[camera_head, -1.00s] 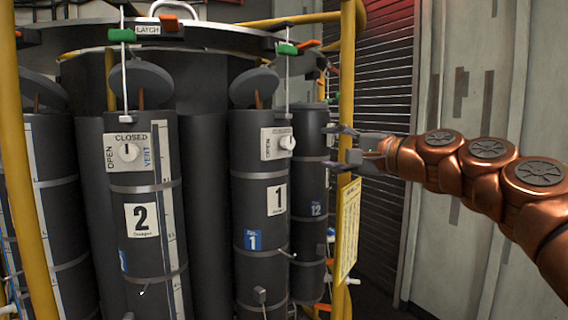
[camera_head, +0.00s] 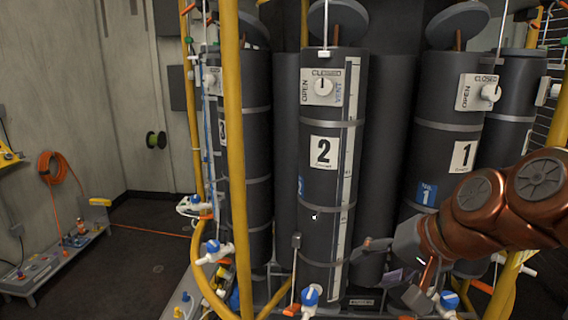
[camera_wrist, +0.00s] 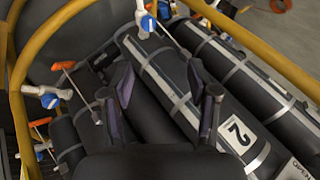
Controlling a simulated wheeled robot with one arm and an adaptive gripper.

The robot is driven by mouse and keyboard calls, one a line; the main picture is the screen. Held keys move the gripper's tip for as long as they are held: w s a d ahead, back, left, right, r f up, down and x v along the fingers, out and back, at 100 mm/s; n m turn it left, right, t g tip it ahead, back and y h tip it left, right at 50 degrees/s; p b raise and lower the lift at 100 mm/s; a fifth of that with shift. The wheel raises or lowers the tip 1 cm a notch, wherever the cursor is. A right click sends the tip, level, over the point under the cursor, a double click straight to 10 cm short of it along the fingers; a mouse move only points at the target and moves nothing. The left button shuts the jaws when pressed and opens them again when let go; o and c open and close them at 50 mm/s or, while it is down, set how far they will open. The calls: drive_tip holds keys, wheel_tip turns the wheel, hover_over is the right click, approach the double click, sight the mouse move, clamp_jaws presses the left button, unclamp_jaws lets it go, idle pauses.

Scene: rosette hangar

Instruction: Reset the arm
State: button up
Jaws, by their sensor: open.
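My copper-coloured arm (camera_head: 490,205) reaches in from the right in the head view. My gripper (camera_head: 382,262) points left, low in front of the gap between the dark cylinder marked 2 (camera_head: 318,185) and the cylinder marked 1 (camera_head: 440,150). In the wrist view my gripper (camera_wrist: 167,88) has its two fingers spread apart with nothing between them. Cylinder 2 (camera_wrist: 190,75) lies beyond the fingers there, its number plate to the right of them. I cannot tell whether a finger touches anything.
Yellow rails (camera_head: 235,150) frame the cylinder rack. Blue-capped valves (camera_head: 311,296) sit along its lower edge. At the left, an orange hose (camera_head: 52,168) hangs on the wall above a grey bench unit (camera_head: 50,262). The dark floor (camera_head: 140,240) between is mostly clear.

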drive_tip(key=s+d+f+n+g+h, duration=0.2)
drive_tip(key=s+f+n+g+h, duration=0.2)
drive_tip(key=s+f, duration=1.4)
drive_tip(key=s+g+h, duration=0.1)
drive_tip(key=s+g, duration=0.2)
drive_tip(key=shift+d+f+n+g, duration=0.25)
drive_tip(key=shift+d+n+g, duration=0.15)
drive_tip(key=shift+c, duration=0.5)
